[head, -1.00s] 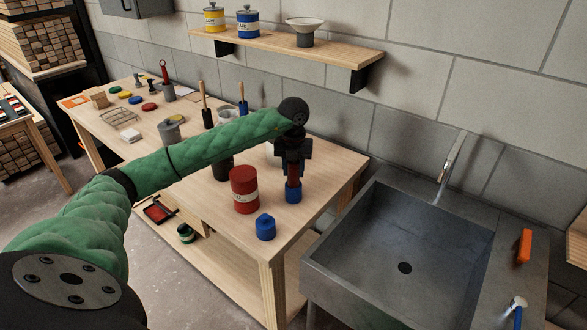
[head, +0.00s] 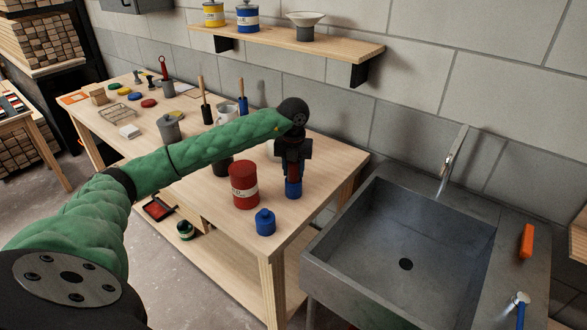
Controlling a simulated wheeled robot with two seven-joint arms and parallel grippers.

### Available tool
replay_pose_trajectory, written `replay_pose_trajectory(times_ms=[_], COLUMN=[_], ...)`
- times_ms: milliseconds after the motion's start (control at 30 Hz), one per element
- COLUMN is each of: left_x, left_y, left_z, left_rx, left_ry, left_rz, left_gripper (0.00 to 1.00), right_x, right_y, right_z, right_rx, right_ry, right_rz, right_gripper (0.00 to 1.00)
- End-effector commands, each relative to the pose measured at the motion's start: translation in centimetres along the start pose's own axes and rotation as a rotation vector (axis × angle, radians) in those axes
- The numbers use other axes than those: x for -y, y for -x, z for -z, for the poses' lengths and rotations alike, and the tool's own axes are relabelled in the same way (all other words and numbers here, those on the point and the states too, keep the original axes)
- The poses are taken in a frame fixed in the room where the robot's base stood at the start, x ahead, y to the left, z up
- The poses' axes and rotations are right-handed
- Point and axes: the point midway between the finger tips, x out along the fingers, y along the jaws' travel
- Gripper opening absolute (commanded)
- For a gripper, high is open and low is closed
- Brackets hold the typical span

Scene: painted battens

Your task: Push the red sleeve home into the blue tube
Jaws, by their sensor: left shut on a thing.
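The blue tube (head: 293,189) stands upright on the workbench near its right end. My left gripper (head: 292,170) points down over the tube and is shut on the red sleeve (head: 293,172). Only a little of the sleeve shows between the dark fingers, just above the tube's top. The sleeve looks upright and in line with the tube. The fingers hide where the two meet, so I cannot tell how deep the sleeve sits. My right gripper is not in view.
A red can (head: 244,186) stands just left of the tube, and a small blue jar (head: 265,222) stands in front. The bench top (head: 330,165) is clear to the right. A grey sink (head: 375,225) adjoins on the right. Brushes and pots stand farther back.

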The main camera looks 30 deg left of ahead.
Motion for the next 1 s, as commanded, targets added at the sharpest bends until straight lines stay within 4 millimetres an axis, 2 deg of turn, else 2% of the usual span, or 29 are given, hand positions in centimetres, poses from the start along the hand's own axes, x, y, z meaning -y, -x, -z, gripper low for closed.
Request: replay_pose_trajectory(times_ms=[700, 733, 833, 1000], left_x=[0.0, 0.0, 0.0, 0.0], left_y=[-1.5, -1.4, -1.4, -1.4], left_z=[0.0, 0.0, 0.0, 0.0], left_rx=[0.000, 0.000, 0.000, 0.000], left_ry=[0.000, 0.000, 0.000, 0.000], left_rz=[0.000, 0.000, 0.000, 0.000], left_gripper=[0.13, 0.41, 0.60, 0.60], right_x=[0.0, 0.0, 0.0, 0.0], right_y=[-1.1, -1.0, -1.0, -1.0], right_z=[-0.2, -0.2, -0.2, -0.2], right_rx=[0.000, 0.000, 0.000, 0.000], right_ry=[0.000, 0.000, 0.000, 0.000], right_rz=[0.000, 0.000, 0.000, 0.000], right_gripper=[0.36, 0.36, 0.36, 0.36])
